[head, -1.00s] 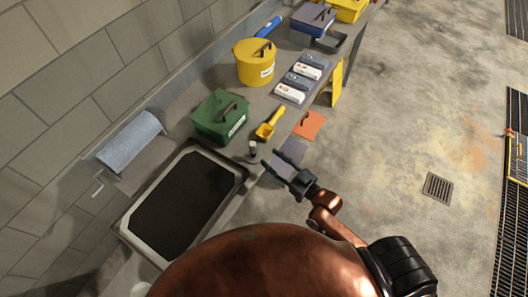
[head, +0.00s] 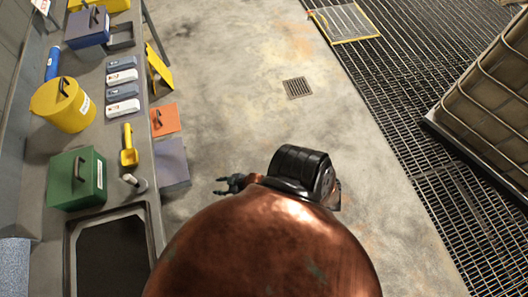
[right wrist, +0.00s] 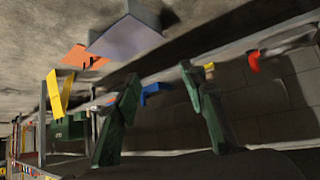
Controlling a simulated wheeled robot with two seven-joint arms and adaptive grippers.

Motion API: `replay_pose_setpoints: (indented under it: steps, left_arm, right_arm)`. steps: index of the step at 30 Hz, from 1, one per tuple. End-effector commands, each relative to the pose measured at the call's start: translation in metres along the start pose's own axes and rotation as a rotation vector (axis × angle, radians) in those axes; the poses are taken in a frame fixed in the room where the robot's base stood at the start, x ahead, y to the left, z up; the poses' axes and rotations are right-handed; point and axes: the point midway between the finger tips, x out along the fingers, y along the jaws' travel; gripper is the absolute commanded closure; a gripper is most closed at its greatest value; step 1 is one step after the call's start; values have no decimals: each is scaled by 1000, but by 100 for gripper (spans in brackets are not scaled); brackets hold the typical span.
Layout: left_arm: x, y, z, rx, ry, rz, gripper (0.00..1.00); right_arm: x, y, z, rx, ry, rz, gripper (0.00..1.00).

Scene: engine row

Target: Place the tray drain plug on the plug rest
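A small upright piece with a pale top (head: 130,179) stands on the counter beside a grey round base, between the yellow scoop and the tray. It may be the drain plug; I cannot tell plug from plug rest at this size. The dark tray with a grey rim (head: 157,222) lies at the counter's near end, partly hidden by my body. My right gripper (head: 217,186) is over the floor, right of the counter and apart from the small piece. In the right wrist view its two green fingers (right wrist: 158,76) are spread with nothing held between them. My left gripper is out of view.
A green box (head: 77,178), yellow scoop (head: 129,152), yellow bucket (head: 62,104) and several grey and white blocks crowd the counter. An orange panel (head: 165,120) and a grey panel (head: 172,162) are beside its edge. The floor around the drain grate (head: 297,88) is clear.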

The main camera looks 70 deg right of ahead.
Motion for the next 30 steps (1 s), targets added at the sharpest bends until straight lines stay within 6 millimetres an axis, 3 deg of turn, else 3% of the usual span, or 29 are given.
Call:
replay_pose_setpoints:
  steps: [1, 6, 9, 12, 15, 18, 30]
  left_arm:
    - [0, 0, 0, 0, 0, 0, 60]
    - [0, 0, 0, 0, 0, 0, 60]
    - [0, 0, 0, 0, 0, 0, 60]
    - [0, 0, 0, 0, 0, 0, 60]
    - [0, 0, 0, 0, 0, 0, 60]
    - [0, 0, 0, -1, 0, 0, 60]
    - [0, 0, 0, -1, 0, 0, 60]
  right_arm:
    - [1, -3, 52, 14, -93, 13, 62]
    - [-24, -28, 211, 44, -394, 33, 62]
    - [-52, -51, 285, 56, -546, 28, 62]
    - [-80, -72, 336, 62, -660, 17, 62]
    - [-101, -86, 367, 65, -732, 9, 62]
    - [-111, -91, 380, 66, -765, 4, 62]
    - [-112, -92, 382, 66, -770, 4, 62]
